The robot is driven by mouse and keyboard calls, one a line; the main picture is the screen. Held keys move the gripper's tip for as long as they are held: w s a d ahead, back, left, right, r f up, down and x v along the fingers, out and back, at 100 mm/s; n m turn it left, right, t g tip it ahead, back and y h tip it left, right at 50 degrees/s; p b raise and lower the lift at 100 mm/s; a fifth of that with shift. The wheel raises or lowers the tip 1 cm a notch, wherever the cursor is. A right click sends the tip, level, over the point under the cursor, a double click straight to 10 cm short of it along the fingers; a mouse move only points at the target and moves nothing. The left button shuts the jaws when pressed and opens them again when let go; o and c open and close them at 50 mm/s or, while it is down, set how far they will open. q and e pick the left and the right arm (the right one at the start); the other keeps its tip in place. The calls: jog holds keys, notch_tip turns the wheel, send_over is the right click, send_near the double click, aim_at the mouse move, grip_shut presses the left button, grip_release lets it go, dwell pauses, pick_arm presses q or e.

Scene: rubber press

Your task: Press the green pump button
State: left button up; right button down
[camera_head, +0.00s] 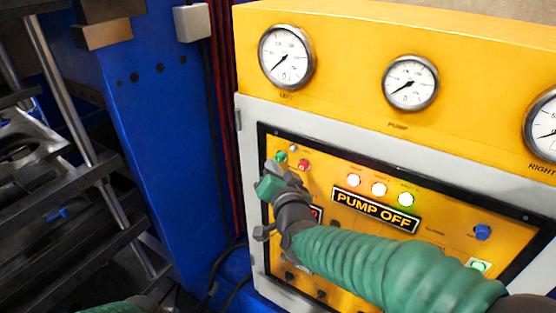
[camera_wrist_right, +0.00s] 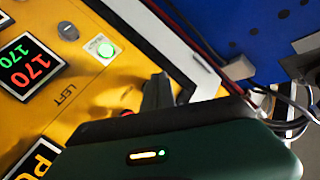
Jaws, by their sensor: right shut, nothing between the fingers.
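The green pump button (camera_head: 281,156) is at the upper left of the yellow control panel (camera_head: 440,195), beside a red button (camera_head: 303,166). My right gripper (camera_head: 272,170) is shut and empty, just below the green button in the head view. I cannot tell whether it touches the panel. In the right wrist view a dark finger (camera_wrist_right: 158,92) points at the panel, and the green pump button cannot be made out there. The sign (camera_head: 376,210) reads PUMP OFF. My left gripper is not in view; only a bit of green sleeve shows at the bottom left.
Three dial gauges, including the pump gauge (camera_head: 410,83), sit on the yellow housing above. Lit round lamps (camera_head: 379,189) and a blue knob (camera_head: 482,232) are on the panel. A blue press column (camera_head: 165,130) stands left, with cables beside the cabinet.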

jog(key=shift+w+d+b, duration=0.4)
jog(key=shift+w+d, duration=0.25)
jog(key=shift+w, duration=0.15)
dwell(1.2)
jog(key=shift+a, duration=0.1)
jog(key=shift+s+a, duration=0.3)
jog(key=shift+s, duration=0.25)
jog(key=shift+s+a, duration=0.3)
jog(key=shift+s, duration=0.2)
jog(key=s+a, duration=0.1)
jog(key=s, duration=0.1)
jog(key=s+a+p, duration=0.1)
jog(key=s+a, duration=0.1)
dwell(0.4)
